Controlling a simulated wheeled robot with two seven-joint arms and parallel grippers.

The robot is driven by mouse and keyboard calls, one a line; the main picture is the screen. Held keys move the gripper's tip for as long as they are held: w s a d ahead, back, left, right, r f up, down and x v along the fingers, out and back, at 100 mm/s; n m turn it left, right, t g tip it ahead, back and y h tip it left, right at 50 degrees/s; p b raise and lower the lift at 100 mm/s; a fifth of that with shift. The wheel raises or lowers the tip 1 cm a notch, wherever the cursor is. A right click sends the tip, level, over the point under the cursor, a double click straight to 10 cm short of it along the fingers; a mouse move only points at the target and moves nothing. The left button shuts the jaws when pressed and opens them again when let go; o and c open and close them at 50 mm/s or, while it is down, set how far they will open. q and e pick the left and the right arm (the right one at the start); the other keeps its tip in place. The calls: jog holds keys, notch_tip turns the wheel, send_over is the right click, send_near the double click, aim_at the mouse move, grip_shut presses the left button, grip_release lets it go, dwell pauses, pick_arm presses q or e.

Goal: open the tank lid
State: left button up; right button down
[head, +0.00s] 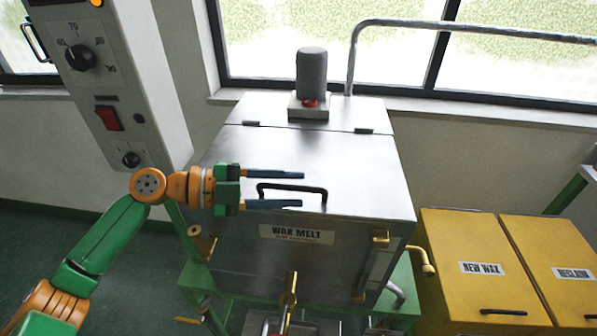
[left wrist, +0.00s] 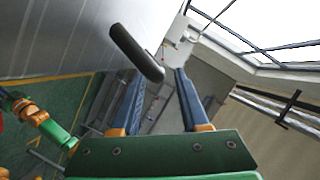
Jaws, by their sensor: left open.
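The steel wax tank (head: 250,255) stands in the middle of the head view, with a "WAX MELT" label on its front. Its lid (head: 350,165) lies flat and closed, with two hinges along the back edge. A black bar handle (head: 318,190) sits near the lid's front edge. My left gripper (head: 303,189) is open, coming in from the left, its two blue fingers at the handle, one on the far side and one on the near side in the picture. In the left wrist view the handle (left wrist: 137,53) overlaps the left fingertip; contact cannot be told. My right gripper is not in view.
A grey cylinder (head: 312,72) stands on the top behind the hinges. A metal pipe (head: 352,65) rises at the back. A control panel (head: 105,75) stands at the left. Yellow bins (head: 470,240) stand at the right. Brass fittings (head: 290,288) stick out at the tank's front.

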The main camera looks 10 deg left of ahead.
pick_arm(q)
jog(key=shift+x, duration=1)
jog(key=shift+w+f, duration=0.2)
jog(key=shift+w, duration=0.15)
jog(key=shift+s, duration=0.1)
grip_shut()
